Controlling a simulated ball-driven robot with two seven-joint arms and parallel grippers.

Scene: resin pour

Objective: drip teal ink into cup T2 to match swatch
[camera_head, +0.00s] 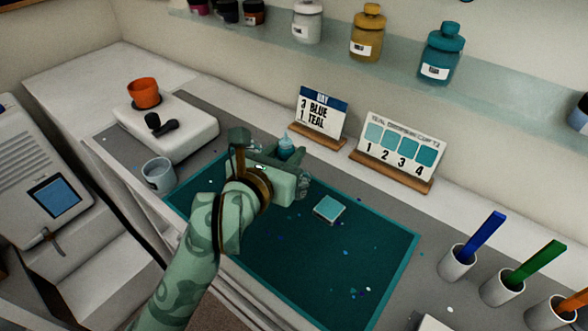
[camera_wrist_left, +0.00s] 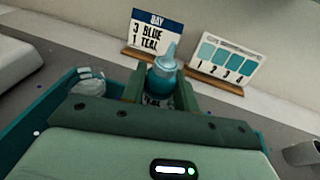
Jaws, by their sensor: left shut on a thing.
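My left gripper (camera_head: 284,160) is shut on a small teal ink bottle (camera_head: 286,147) with a pointed nozzle, held upright over the back of the teal mat (camera_head: 300,250). In the left wrist view, the bottle (camera_wrist_left: 163,76) stands between the two green fingers. The swatch card (camera_head: 400,145) shows several teal squares numbered 1 to 4. A clear cup (camera_head: 303,187) shows partly beside the gripper; its label cannot be read. A clear cup (camera_wrist_left: 89,82) also shows left of the fingers in the wrist view. My right gripper is out of view.
A sign (camera_head: 320,112) reading 3 blue, 1 teal stands left of the swatch card. A grey mug (camera_head: 158,175) is at left; white cups (camera_head: 457,262) with coloured sticks are at right. The mat's front is mostly clear.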

